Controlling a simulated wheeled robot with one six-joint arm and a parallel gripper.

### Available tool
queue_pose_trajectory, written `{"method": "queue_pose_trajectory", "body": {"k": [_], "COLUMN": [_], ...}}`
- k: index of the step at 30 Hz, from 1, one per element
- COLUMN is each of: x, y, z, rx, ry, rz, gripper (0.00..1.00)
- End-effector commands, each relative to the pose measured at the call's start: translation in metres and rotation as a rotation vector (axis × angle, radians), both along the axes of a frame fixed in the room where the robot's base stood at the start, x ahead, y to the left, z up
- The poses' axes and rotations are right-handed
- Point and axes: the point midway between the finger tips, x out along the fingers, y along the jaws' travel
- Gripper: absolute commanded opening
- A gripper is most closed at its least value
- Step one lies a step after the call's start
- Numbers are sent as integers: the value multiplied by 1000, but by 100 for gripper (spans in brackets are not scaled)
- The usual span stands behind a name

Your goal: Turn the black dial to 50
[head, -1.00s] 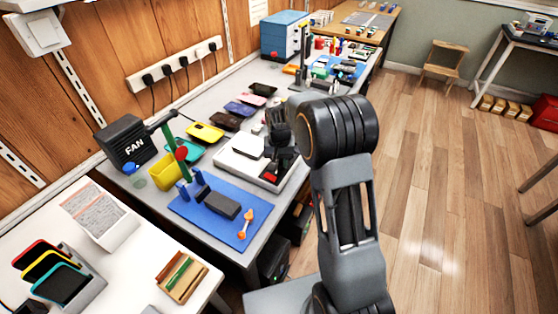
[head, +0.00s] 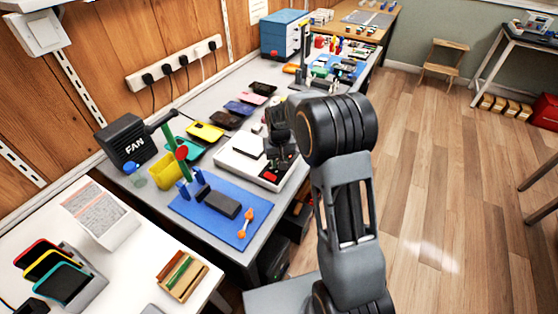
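My gripper (head: 278,150) points down over the right side of this device, largely behind my own dark wrist. Its fingertips are too small and dark to tell open from shut, or whether they touch anything. I cannot make out the black dial or its scale clearly; the gripper and wrist cover that part of the device.
A blue mat (head: 240,232) with a dark block (head: 222,204) lies in front left of the device. A black fan box (head: 125,143) and a yellow bin (head: 165,170) stand at left.

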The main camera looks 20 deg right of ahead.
Motion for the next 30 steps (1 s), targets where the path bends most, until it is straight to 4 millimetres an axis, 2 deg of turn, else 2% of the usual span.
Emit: {"method": "queue_pose_trajectory", "body": {"k": [3,4,12,19,22,26,30], "x": [1,1,0,0,1,1,1], "y": [1,1,0,0,0,0,0], "z": [1,1,0,1,8,28,57], "rx": [0,0,0,0,0,0,0], "ry": [-4,-4,-2,-1,-3,-5,-5], "rz": [1,1,0,0,0,0,0], "gripper": [6,32,55,55,55,55,55]}}
